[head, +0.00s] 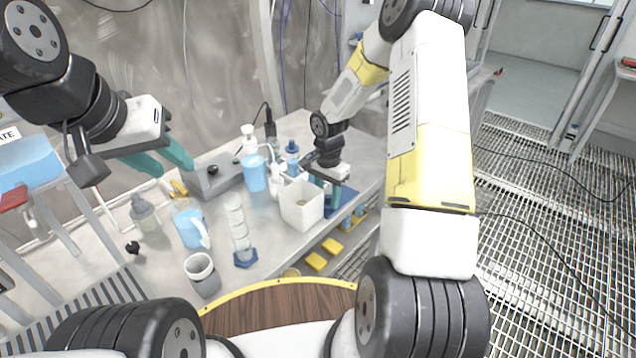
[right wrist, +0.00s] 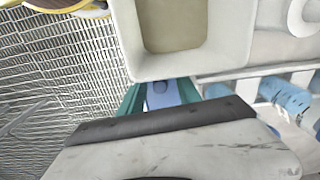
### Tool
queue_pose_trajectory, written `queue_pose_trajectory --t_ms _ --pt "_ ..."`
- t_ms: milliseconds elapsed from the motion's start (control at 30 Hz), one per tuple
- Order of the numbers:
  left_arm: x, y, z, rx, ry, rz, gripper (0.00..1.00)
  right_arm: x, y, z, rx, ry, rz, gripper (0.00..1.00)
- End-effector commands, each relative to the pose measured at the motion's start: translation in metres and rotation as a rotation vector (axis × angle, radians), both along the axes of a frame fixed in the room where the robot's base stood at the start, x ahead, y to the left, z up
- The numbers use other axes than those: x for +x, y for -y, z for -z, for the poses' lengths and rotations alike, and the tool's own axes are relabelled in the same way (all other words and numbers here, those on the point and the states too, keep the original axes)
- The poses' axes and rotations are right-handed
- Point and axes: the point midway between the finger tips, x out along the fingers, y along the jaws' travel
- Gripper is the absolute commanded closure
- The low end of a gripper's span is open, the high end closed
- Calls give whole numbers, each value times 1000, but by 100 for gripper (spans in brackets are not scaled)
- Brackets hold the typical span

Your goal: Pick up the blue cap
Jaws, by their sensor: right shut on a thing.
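In the head view the cap is hidden by the fingers. My left gripper (head: 176,163) is open and empty, raised over the left part of the bench.
The white container (head: 301,205) stands right beside my right gripper. A blue-liquid jug (head: 190,226), a graduated cylinder (head: 240,232), a grey cup (head: 202,274) and several bottles crowd the bench. Yellow pieces (head: 316,261) lie on a lower shelf.

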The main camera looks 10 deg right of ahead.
Motion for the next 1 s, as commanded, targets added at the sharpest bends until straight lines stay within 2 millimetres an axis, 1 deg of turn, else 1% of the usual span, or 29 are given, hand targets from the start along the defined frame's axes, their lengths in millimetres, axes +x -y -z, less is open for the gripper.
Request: queue_pose_trajectory --t_ms 167,267,467,600,800,900,1000 --pt "0 0 0 0 0 0 64 1 0 -12 -1 4 1 97" --pt "0 0 0 0 0 0 64 1 0 -25 0 4 1 97" --pt "0 0 0 0 0 0 64 2 0 -66 -1 6 1 97" --pt "0 0 0 0 0 0 64 2 0 -100 0 7 1 97" --pt "0 0 0 0 0 0 64 1 0 -144 0 6 0 97" --pt "0 0 0 0 0 0 64 1 0 -160 1 4 1 97" --pt "0 0 0 0 0 0 64 1 0 -172 -1 2 -1 97"
